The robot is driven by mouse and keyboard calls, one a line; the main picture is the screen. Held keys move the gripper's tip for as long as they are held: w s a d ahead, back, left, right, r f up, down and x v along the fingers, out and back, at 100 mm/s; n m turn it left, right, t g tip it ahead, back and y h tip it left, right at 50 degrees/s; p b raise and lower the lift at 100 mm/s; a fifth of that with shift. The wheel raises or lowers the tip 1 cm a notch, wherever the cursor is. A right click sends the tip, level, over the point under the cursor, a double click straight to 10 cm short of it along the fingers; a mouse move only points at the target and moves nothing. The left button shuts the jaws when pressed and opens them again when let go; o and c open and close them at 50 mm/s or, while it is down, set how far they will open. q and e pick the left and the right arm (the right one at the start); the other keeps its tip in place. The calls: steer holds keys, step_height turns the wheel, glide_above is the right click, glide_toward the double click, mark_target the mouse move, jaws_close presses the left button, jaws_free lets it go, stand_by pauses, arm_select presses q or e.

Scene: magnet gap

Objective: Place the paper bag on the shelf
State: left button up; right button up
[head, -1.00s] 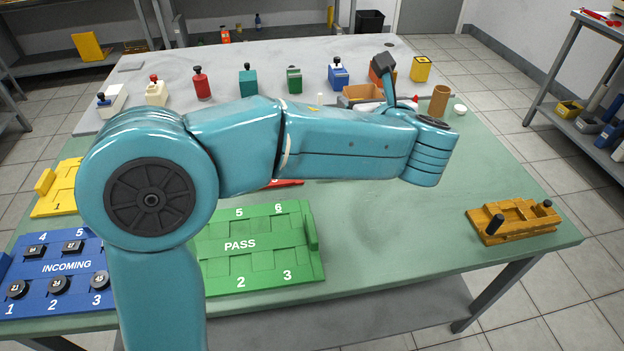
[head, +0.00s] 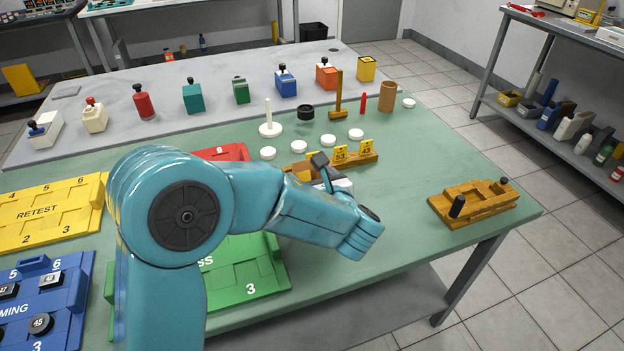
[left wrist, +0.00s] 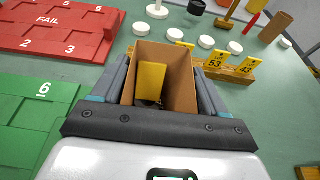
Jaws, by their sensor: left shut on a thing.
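A brown, open-topped paper bag (left wrist: 180,62) stands between the fingers of my left gripper (left wrist: 160,90) in the left wrist view. The gripper is shut on it, with one dark finger along each side. A yellow piece (left wrist: 150,82) and something dark show inside the bag. In the head view my left arm hides the fingers and most or all of the bag. A grey shelf rack (head: 580,160) stands at the right; which shelf the task means I cannot tell. My right gripper is out of view.
A wooden rack (head: 362,161) with yellow tags 53 and 43 stands close beside the bag. White discs (head: 328,140) and a tall wooden hammer-like piece (head: 338,95) are behind. A wooden fixture (head: 472,203) sits at the right table end. Green table is clear between.

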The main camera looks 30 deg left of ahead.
arm_select(q)
steer(key=shift+s+r, duration=0.1)
steer(key=shift+r, duration=0.05)
steer(key=shift+f, duration=0.2)
steer(key=o, duration=1.4)
